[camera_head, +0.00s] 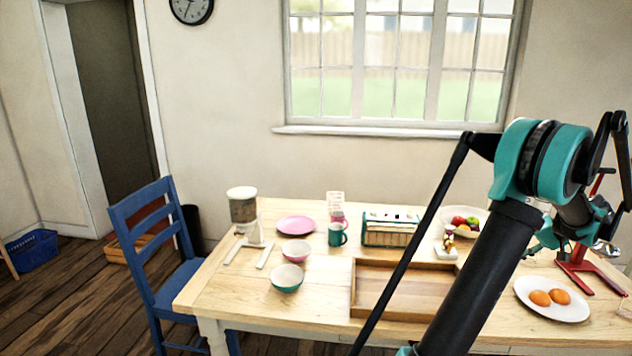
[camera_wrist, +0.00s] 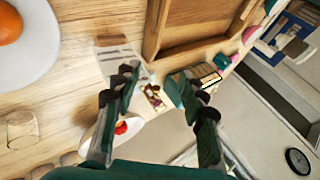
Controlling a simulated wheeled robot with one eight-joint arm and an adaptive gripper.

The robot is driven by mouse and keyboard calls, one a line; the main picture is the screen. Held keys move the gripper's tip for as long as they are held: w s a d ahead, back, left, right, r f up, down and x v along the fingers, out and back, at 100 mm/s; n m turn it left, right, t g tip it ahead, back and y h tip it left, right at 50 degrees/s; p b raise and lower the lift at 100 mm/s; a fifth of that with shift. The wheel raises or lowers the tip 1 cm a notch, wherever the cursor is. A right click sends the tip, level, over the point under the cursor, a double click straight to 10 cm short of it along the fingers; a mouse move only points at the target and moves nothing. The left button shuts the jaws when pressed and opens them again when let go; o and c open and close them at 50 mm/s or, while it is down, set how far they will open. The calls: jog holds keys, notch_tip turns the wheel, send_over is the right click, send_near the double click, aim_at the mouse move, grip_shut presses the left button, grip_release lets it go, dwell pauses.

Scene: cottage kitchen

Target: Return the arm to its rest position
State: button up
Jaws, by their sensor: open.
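My arm crosses the right side of the head view, in front of the wall and the table (camera_head: 235,284). My gripper (camera_wrist: 166,74) shows in the wrist view with its two dark fingers spread apart and nothing between them in its grasp. The small figurine on a white base (camera_wrist: 153,95) and the toast rack (camera_wrist: 205,80) appear beyond the fingers. In the head view the gripper is at the right above the table, partly hidden among the arm links.
A wooden tray (camera_head: 395,290), bowls (camera_head: 287,278), a teal mug (camera_head: 337,235) and a dispenser (camera_head: 243,212) stand farther left. A blue chair (camera_head: 150,240) adjoins the table.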

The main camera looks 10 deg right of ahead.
jog(key=w+a+f+g+h, duration=0.1)
jog(key=w+a, duration=0.3)
jog(key=a, duration=0.5)
jog(key=w+a+g, duration=0.1)
jog(key=w+a, duration=0.2)
jog(key=a, duration=0.5)
jog(key=s+a+f+n+h, duration=0.1)
jog(key=s+a+f, duration=0.1)
jog(key=a, duration=0.7)
jog(key=s+a+f+n+g+h, duration=0.1)
jog(key=s+a, duration=0.1)
jog(key=a, duration=0.7)
jog(key=s+a+f+n+h, duration=0.1)
jog(key=s+a+f, duration=0.1)
jog(key=a, duration=0.7)
jog(key=shift+a+f, duration=0.2)
jog(key=shift+f, duration=0.15)
jog(key=s+a+f+n+h, duration=0.1)
jog(key=s+a+f+n, duration=0.1)
jog(key=s+a+f, duration=0.2)
jog(key=s+a, duration=0.3)
jog(key=s, duration=0.1)
jog(key=shift+s+a+f+t+h, duration=0.2)
jog(key=shift+f+t+h, duration=0.1)
jog(key=shift+t, duration=0.1)
